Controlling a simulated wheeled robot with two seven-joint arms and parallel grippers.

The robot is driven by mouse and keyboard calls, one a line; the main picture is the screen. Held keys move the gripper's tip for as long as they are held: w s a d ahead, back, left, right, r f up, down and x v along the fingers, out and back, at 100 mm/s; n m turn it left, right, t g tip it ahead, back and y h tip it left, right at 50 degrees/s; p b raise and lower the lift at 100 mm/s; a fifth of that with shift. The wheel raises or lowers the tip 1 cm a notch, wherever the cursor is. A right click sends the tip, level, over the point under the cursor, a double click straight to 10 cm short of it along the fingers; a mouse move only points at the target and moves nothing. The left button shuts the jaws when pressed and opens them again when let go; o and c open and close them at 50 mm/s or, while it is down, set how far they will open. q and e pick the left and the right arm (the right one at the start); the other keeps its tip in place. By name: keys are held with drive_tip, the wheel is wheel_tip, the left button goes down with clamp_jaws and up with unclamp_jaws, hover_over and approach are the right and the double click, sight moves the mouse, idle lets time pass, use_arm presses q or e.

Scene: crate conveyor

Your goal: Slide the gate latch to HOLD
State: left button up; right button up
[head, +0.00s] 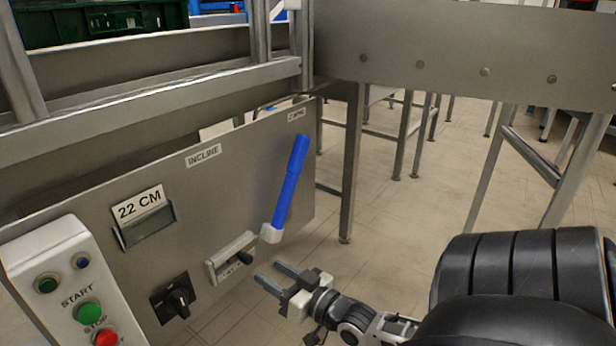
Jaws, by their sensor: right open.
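The likely gate latch is a pale slotted plate (224,268) low on the grey panel. Its dark knob (245,257) sits toward the right end of the slot. The small lettering on the plate is too blurred to read, so I cannot tell which setting the knob is at. My right gripper (269,275) is open and empty. Its two fingers point left toward the latch, just to the lower right of the knob and apart from it in the picture. My left gripper is out of the picture.
A blue-handled lever (290,183) stands tilted above the latch. A black rotary knob (177,298) is at its lower left. The floor (400,215) to the right is open between metal legs.

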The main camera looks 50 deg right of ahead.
use_arm(q)
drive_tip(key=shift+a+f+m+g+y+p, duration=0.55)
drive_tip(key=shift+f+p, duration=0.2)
drive_tip(key=shift+p, duration=0.3)
use_arm(e)
drive_tip(key=s, duration=0.9)
drive_tip(key=shift+s, duration=0.25)
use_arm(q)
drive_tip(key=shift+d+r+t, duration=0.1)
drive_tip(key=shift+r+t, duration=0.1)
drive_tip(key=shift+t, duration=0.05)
